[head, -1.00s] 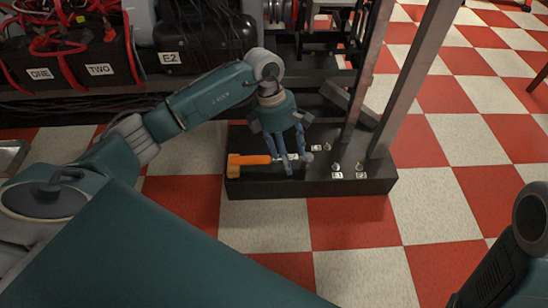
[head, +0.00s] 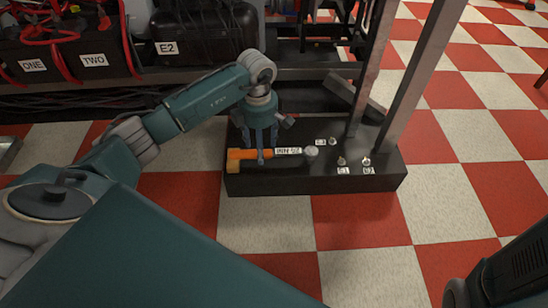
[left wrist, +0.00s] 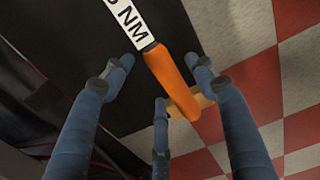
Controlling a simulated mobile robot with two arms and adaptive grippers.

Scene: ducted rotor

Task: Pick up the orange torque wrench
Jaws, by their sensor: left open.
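The orange torque wrench (head: 243,154) lies on top of a black base block (head: 290,182), its orange handle at the left and its labelled shaft and round metal head to the right. My left gripper (head: 261,158) points down over the handle near where it meets the shaft. In the left wrist view, the orange handle (left wrist: 172,80) runs between the spread blue fingers of the left gripper (left wrist: 160,85), which are open. Whether any finger touches the handle cannot be told. My right gripper is not in view; only part of my right arm shows at the lower right.
Two metal posts (head: 418,75) rise from the block's right side. Small studs labelled E1 (head: 342,162) and E2 (head: 366,162) stand near them. Black boxes with red cables (head: 60,55) are behind at the left. The checkered floor in front and right is open.

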